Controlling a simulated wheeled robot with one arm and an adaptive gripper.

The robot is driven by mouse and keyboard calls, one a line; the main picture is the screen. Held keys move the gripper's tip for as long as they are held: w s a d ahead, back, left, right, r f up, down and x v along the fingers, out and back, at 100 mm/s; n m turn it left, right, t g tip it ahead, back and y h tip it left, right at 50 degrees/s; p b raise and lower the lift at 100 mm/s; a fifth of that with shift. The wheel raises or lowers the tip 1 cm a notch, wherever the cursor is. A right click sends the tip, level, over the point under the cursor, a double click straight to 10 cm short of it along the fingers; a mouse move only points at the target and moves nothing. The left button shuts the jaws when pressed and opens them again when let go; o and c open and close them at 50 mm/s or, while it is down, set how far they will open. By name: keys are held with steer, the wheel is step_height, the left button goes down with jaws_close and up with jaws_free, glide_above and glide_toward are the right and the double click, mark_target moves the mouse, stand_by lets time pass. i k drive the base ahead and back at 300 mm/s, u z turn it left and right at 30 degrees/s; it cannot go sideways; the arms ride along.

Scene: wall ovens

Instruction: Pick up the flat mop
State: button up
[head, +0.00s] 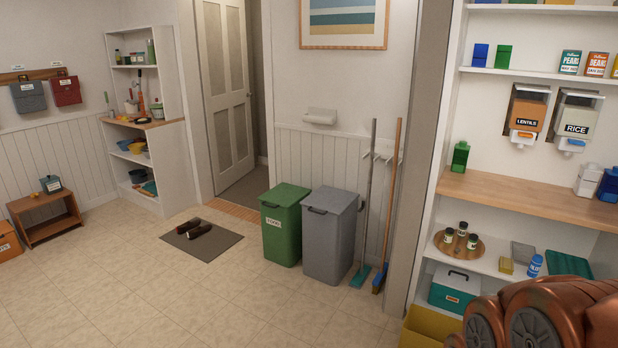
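Two long-handled tools lean upright against the white wall, right of the grey bin. The left one has a grey handle (369,200) and a flat teal head (360,276) on the floor; it looks like the flat mop. Its handle rises to a white wall rack (383,150). The right one has a wooden handle (392,190) and a blue head with a yellowish lower part (380,278), like a broom. Part of my copper-coloured arm fills the bottom right corner, well to the right of the tools. My gripper's fingertips do not show.
A grey bin (329,235) and a green bin (284,225) stand left of the mop. A yellow box (428,328) and loaded pantry shelves (540,185) are at the right. Shoes lie on a dark mat (215,243) farther left. The tiled floor in front is clear.

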mark_target(360, 277)
steer(key=u, duration=0.5)
steer(key=i, duration=2.3)
steer(key=z, duration=0.4)
steer(key=i, duration=1.35)
steer(key=z, duration=0.35)
